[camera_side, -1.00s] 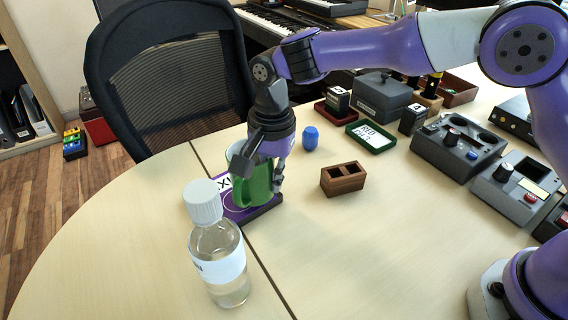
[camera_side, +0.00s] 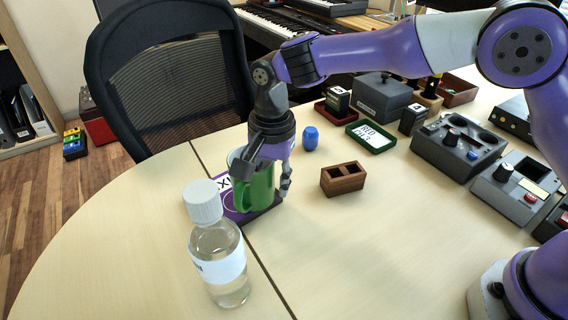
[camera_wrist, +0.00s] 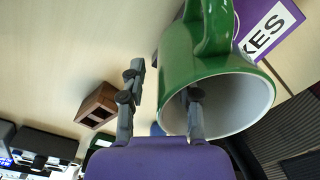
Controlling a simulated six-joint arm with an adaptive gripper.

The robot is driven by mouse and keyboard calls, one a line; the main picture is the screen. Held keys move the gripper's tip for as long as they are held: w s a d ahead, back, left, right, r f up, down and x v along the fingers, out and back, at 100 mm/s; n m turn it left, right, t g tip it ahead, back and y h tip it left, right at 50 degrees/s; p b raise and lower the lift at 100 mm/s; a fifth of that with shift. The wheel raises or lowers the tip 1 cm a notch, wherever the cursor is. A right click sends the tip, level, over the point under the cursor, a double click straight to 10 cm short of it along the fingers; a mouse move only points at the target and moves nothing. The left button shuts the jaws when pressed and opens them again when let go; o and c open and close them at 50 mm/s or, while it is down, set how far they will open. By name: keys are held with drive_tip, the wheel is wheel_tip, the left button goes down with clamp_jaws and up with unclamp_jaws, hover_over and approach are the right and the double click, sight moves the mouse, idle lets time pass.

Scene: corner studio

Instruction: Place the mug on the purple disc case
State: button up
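The green mug (camera_side: 262,189) stands upright on the purple disc case (camera_side: 229,207), which lies flat on the table. In the wrist view the mug (camera_wrist: 196,62) shows its white inside and its handle, with the case (camera_wrist: 284,38) and its white label beyond. My gripper (camera_side: 266,172) is over the mug's rim with its fingers apart. In the wrist view my gripper (camera_wrist: 162,98) has one finger inside the mug and the other outside, with a gap between that finger and the wall.
A clear bottle with a white cap (camera_side: 217,262) stands in front of the case. A wooden two-slot box (camera_side: 343,180) and a blue object (camera_side: 310,138) are to the right. A green tray (camera_side: 371,137) and control boxes lie farther right.

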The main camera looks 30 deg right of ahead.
wheel_tip(320, 180, up, 11)
drive_tip(key=shift+s+d+r, duration=0.1)
drive_tip(key=s+d+r+n+t, duration=0.1)
drive_tip(key=s+d+r+n, duration=0.15)
drive_tip(key=d, duration=0.35)
drive_tip(key=s+d+r+n+t, duration=0.2)
drive_tip(key=s+d+r, duration=0.2)
drive_tip(key=d, duration=0.2)
drive_tip(key=s+d+f+n+t, duration=0.2)
drive_tip(key=s+d+f+n, duration=0.3)
drive_tip(key=s, duration=0.5)
drive_tip(key=shift+d+f+n, duration=0.2)
drive_tip(key=shift+d+n, duration=0.15)
drive_tip(key=shift+d, duration=0.9)
